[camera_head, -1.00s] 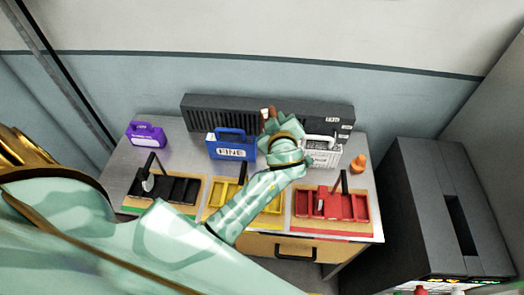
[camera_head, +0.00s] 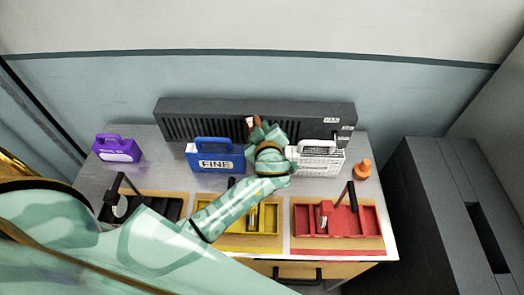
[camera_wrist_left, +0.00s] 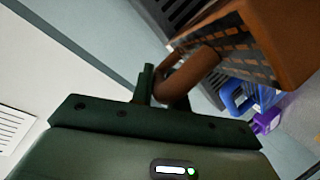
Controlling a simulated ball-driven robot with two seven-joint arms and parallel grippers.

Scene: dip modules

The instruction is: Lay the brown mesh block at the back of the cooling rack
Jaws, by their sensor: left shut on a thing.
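The brown mesh block (camera_wrist_left: 265,40) has an orange-brown frame, dark mesh sides and a rounded brown handle. It fills the upper right of the left wrist view. My left gripper (camera_wrist_left: 160,88) is shut on its handle. In the head view only a small brown part of the block (camera_head: 249,122) shows above my left gripper (camera_head: 260,130), which hides the rest. The cooling rack (camera_head: 195,122) is a long dark slotted unit along the back of the table, with small labels at its right end. The gripper is in front of its middle; contact with the rack cannot be told.
A blue FINE case (camera_head: 214,163), a white mesh case (camera_head: 318,160), a purple case (camera_head: 117,149) and an orange cone-like thing (camera_head: 363,170) stand before the rack. Black (camera_head: 170,208), yellow (camera_head: 268,218) and red (camera_head: 368,222) trays line the front. A dark cabinet (camera_head: 430,200) stands right.

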